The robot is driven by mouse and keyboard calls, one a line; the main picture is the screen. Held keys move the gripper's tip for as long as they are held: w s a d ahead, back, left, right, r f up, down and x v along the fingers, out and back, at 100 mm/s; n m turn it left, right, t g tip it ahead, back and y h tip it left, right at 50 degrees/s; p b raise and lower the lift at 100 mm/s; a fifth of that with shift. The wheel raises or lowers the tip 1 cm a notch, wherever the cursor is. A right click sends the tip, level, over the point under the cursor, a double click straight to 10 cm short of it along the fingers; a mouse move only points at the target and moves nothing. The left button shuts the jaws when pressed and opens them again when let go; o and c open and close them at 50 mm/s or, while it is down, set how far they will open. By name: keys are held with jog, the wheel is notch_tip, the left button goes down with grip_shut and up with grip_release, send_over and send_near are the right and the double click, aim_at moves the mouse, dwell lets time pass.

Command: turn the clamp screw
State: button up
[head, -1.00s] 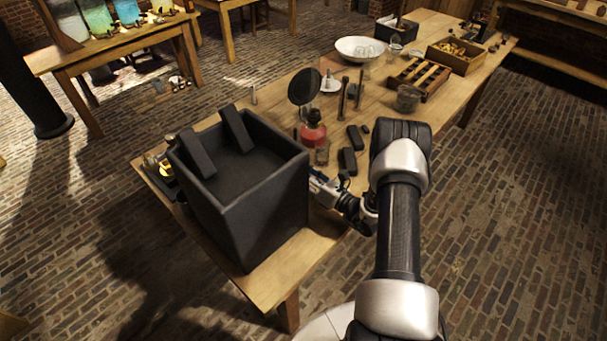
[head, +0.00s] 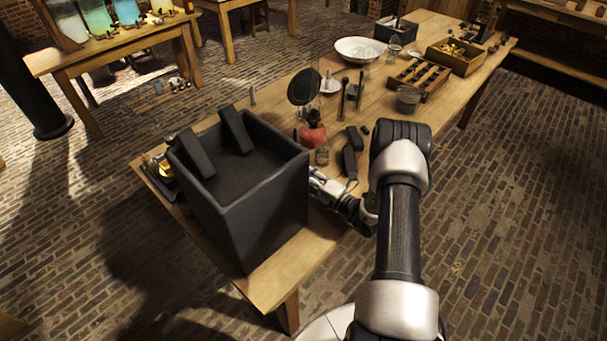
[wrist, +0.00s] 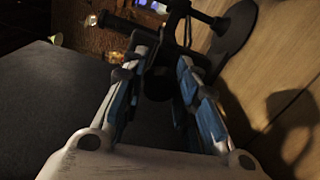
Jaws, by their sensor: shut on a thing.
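My gripper (wrist: 165,95) shows in the wrist view with its two blue-padded fingers closed on a dark piece (wrist: 158,82) between them. This seems to be the clamp screw, but it is dark and mostly covered by the fingers. A dark bar (wrist: 188,18) shows just beyond the fingertips. In the head view my gripper (head: 318,183) is low beside the right wall of the large black jar (head: 265,215). Its fingertips are hidden behind the jar's edge there, and the screw cannot be seen.
A red-based bottle (head: 312,133), a round black disc on a stand (head: 303,87) and dark blocks (head: 349,162) stand close behind my gripper. A white bowl (head: 358,49) and a wooden rack (head: 420,76) are farther back. The table's front right edge is clear.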

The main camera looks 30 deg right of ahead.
jog(key=m, duration=0.4)
jog(key=shift+m, duration=0.3)
jog(key=shift+f+m, duration=0.1)
jog(key=shift+m, duration=2.2)
jog(key=o, duration=1.1)
jog(key=v, duration=1.2)
